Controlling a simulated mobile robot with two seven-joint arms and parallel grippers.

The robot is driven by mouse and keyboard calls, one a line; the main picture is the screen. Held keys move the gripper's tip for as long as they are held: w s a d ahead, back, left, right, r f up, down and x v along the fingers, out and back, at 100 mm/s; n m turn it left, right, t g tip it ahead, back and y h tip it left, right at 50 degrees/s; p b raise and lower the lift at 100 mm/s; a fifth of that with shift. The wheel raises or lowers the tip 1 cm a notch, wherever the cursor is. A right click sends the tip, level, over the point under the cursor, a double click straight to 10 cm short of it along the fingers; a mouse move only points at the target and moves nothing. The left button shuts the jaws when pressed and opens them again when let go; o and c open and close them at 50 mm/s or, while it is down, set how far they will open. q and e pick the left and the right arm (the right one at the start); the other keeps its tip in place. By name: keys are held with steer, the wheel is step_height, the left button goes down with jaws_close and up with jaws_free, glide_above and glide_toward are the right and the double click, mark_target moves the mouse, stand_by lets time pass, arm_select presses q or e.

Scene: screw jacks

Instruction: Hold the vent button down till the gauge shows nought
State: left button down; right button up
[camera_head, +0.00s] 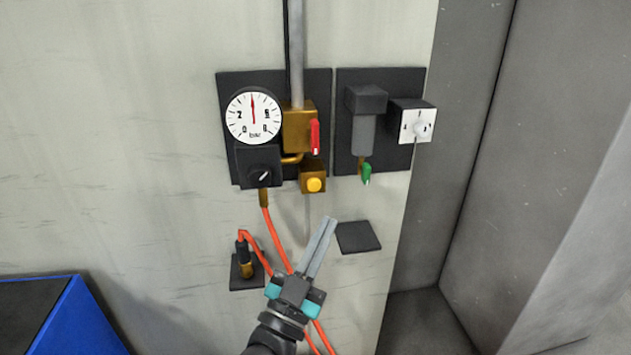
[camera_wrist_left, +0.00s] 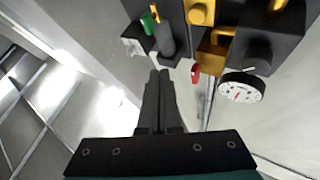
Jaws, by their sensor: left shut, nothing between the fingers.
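The yellow vent button (camera_head: 314,184) sits on a brass block below the red-handled valve on the wall panel. It also shows in the left wrist view (camera_wrist_left: 198,14) near the top edge. The round white gauge (camera_head: 254,116) has its red needle pointing nearly straight up, well away from the zero mark. It also shows in the left wrist view (camera_wrist_left: 241,88). My left gripper (camera_head: 328,222) is shut and empty, its fingertips below and slightly right of the button, apart from it in the picture. My right gripper is in neither view.
A red lever (camera_head: 315,137) is beside the brass valve body above the button. A green lever (camera_head: 366,174) and a white dial box (camera_head: 413,121) are to the right. Orange hoses (camera_head: 273,235) hang below the gauge. A blue box (camera_head: 75,318) stands lower left.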

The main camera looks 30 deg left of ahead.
arm_select(q)
steer(key=b, duration=0.3)
glide_toward(320, 183)
step_height(320, 183, up, 3)
steer(key=w+d, duration=0.3)
steer(key=shift+w+a, duration=0.7)
steer(key=shift+a, duration=0.2)
steer(key=shift+w, duration=0.1)
stand_by(1.1)
steer(key=shift+w+a, duration=0.2)
steer(key=shift+w+a, duration=0.35)
steer(key=shift+w, duration=0.1)
stand_by(2.5)
